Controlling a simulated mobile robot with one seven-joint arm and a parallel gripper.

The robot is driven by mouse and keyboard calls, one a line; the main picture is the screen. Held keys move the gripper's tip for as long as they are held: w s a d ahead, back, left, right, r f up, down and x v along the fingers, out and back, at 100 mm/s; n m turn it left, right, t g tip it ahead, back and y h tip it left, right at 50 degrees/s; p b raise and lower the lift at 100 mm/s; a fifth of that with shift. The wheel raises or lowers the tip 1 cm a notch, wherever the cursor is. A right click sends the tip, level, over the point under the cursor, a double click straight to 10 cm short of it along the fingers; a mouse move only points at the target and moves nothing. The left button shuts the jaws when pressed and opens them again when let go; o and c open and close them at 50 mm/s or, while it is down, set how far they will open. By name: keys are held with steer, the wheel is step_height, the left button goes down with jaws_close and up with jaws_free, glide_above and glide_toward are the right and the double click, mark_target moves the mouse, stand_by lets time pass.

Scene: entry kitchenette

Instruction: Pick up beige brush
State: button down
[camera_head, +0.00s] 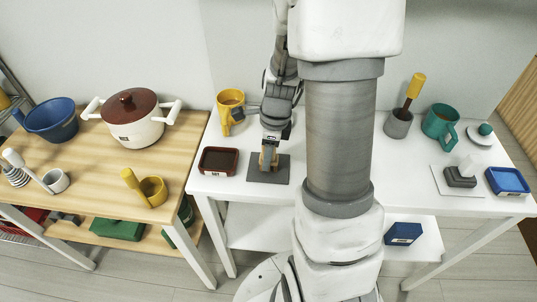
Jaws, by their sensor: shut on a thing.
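My gripper (268,163) points down over a dark grey mat (278,178) on the white table. It is shut on a small beige thing (263,160), which looks like the beige brush. Only a little of the brush shows between and beside the fingers; most of it is hidden by my gripper. I cannot tell whether it touches the mat.
A dark red-brown tray (203,170) sits just left of the mat, and a yellow mug (229,108) stands behind it. My arm column hides the table's middle. At right are a grey cup (398,128), a teal mug (437,127) and a blue tray (494,190).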

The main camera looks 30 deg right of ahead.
steer(key=shift+r, duration=0.6)
step_height(320, 180, up, 3)
steer(key=shift+f+p, duration=0.15)
steer(key=shift+p, duration=0.35)
steer(key=s+d+r, duration=0.5)
steer(key=d+r, duration=0.2)
steer(key=d, duration=0.3)
steer(key=shift+s+p, duration=0.4)
steer(key=shift+p, duration=0.05)
steer(key=shift+d, duration=0.1)
stand_by(0.8)
